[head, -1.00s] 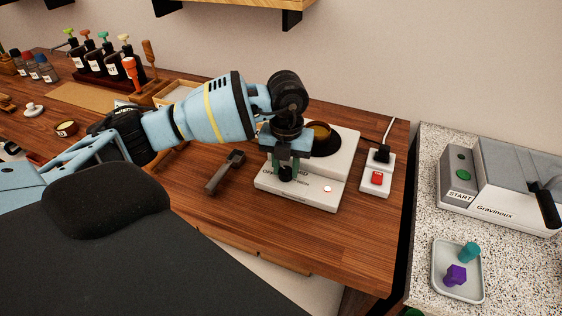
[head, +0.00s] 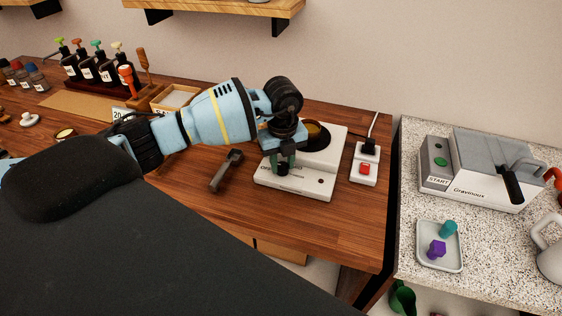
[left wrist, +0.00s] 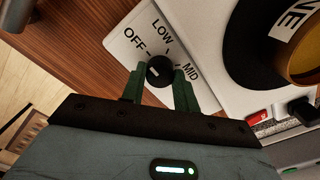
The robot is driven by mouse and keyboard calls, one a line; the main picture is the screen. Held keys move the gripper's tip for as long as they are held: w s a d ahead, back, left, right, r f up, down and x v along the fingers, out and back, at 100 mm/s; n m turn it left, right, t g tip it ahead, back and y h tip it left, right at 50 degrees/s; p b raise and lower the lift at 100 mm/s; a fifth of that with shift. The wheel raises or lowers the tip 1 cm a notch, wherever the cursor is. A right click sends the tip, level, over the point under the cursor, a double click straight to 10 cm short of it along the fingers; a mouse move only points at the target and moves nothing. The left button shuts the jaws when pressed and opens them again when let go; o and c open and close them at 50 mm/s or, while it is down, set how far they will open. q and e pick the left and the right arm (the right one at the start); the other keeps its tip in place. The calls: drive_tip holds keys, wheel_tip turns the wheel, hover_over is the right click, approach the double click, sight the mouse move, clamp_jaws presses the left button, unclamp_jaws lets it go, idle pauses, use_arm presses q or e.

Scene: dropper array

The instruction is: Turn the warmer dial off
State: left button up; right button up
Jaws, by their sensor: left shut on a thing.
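The white warmer (head: 327,158) stands at the right end of the wooden bench. Its black dial (left wrist: 160,70) shows in the left wrist view beside the labels OFF, LOW and MID. The dial's white mark is on its left side, towards OFF, though its exact direction is hard to read. My left gripper (left wrist: 160,82) is shut on the dial, one green finger on each side. In the head view, my left gripper (head: 283,165) comes down from above and mostly hides the dial. The warmer's small front light (head: 320,182) looks dark. My right gripper is not in view.
A power strip with a red switch (head: 365,169) and black plug sits right of the warmer. A dark handled tool (head: 226,171) lies on the bench to its left. A speckled counter holds a grey tray (head: 440,264) and the Gravinoux machine (head: 478,170).

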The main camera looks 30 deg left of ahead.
sight(282, 165)
use_arm(q)
drive_tip(key=shift+r, duration=0.1)
drive_tip(key=o, duration=0.7)
drive_tip(key=shift+r, duration=0.5)
wheel_tip(282, 165, up, 7)
drive_tip(key=shift+f, duration=0.1)
